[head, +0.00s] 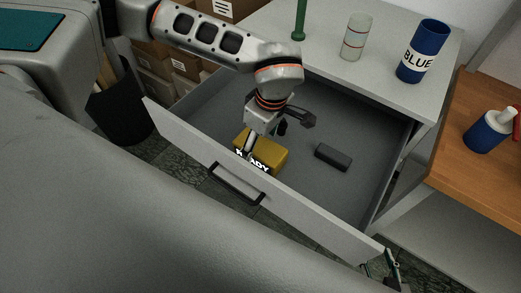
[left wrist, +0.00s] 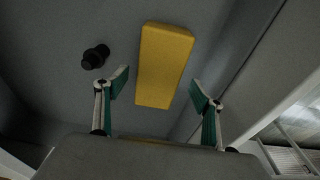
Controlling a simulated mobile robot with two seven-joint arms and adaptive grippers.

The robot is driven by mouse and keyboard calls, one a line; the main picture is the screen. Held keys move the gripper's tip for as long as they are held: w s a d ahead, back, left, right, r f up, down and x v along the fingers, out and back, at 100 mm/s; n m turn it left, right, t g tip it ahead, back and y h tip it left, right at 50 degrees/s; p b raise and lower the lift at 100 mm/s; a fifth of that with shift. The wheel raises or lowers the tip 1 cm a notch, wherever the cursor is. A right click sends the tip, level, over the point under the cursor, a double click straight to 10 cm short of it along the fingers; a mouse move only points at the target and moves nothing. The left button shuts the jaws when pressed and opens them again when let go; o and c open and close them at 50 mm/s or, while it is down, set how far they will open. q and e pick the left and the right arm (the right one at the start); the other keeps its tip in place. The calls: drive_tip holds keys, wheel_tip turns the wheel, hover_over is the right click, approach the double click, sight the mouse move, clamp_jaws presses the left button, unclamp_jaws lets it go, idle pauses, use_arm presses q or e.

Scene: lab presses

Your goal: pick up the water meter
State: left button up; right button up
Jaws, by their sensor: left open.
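My left gripper (head: 280,136) reaches down into the open drawer. Its two fingers are spread wide and empty in the left wrist view (left wrist: 159,88). A yellow block (head: 262,152) with white lettering lies in the drawer by one finger. In the left wrist view the yellow block (left wrist: 164,65) shows beyond and between the fingertips. A small black round-bodied object (left wrist: 95,57), possibly the water meter, lies outside the left-hand finger; in the head view it is partly behind the gripper (head: 282,128). Part of my right gripper (head: 386,268) shows at the drawer's front right corner; its opening is unclear.
A dark grey box (head: 333,157) lies in the right part of the drawer (head: 205,155). The cabinet top behind holds a blue labelled cylinder (head: 423,52), a clear cylinder (head: 356,37) and a green post (head: 299,20). A blue-and-white bottle (head: 488,132) stands on the wooden surface at right.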

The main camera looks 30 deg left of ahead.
sight(261, 146)
use_arm(q)
drive_tip(key=shift+w+a+f+p, duration=0.1)
drive_tip(key=shift+f+p, duration=0.1)
drive_tip(key=shift+f, duration=1)
drive_tip(key=shift+a+f+p, duration=0.1)
drive_tip(key=shift+f+p, duration=0.05)
drive_tip(key=shift+f, duration=1)
drive_tip(key=c, duration=1.4)
drive_tip(key=shift+d, duration=0.1)
drive_tip(key=shift+c, duration=0.2)
drive_tip(key=shift+r, duration=0.15)
